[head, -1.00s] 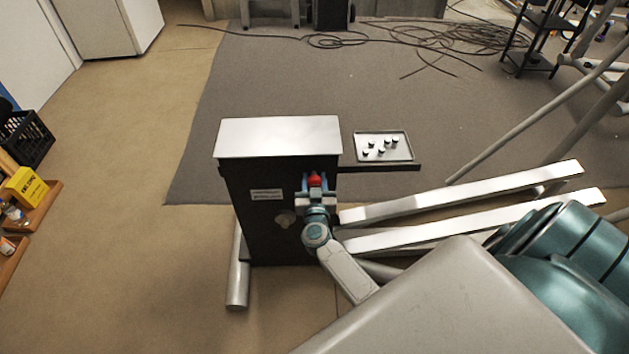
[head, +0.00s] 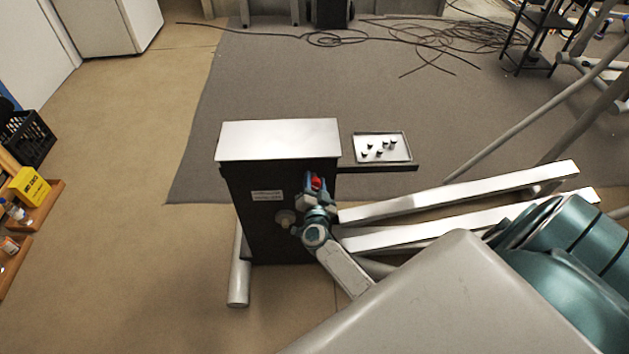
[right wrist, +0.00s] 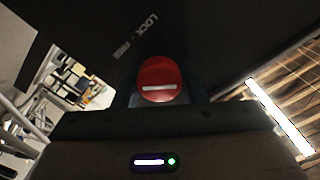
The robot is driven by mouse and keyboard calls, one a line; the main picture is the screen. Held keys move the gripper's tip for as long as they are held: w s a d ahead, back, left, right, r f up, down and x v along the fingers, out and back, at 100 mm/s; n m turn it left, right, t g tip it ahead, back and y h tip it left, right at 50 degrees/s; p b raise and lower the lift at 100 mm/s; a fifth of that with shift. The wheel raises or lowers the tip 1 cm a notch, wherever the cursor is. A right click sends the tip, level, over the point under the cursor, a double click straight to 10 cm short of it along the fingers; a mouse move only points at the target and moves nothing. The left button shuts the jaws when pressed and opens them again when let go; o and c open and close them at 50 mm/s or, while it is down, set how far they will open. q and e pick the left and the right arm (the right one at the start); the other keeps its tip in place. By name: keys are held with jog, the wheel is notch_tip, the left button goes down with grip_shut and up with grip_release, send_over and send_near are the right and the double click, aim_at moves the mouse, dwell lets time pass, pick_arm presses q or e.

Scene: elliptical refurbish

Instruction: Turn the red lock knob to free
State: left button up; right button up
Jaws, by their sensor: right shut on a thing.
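The red lock knob (head: 316,183) sits on the front of the black housing (head: 262,215), below its light top. In the right wrist view the knob (right wrist: 160,80) is a round red disc with a white bar lying nearly level. The words LOCK and FREE (right wrist: 136,36) are printed on the black panel beside it. My right gripper (head: 315,181) is shut on the knob, with a finger on either side of it. In the head view the gripper looks tilted. My left gripper is out of view.
Two pale bars (head: 460,205) extend to the right, near my right arm. Cables (head: 430,35) lie on the mat behind.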

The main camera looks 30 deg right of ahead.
jog(key=m, duration=0.2)
jog(key=shift+m, duration=0.4)
jog(key=m, duration=0.3)
jog(key=shift+f+m, duration=0.15)
jog(key=shift+m, duration=0.15)
jog(key=shift+m+b, duration=0.4)
jog(key=shift+m, duration=1.7)
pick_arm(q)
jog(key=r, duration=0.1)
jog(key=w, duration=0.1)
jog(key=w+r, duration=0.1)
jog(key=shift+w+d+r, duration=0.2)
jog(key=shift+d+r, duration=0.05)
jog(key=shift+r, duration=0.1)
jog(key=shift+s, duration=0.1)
pick_arm(e)
jog(key=o, duration=1)
jog(key=shift+d, duration=0.1)
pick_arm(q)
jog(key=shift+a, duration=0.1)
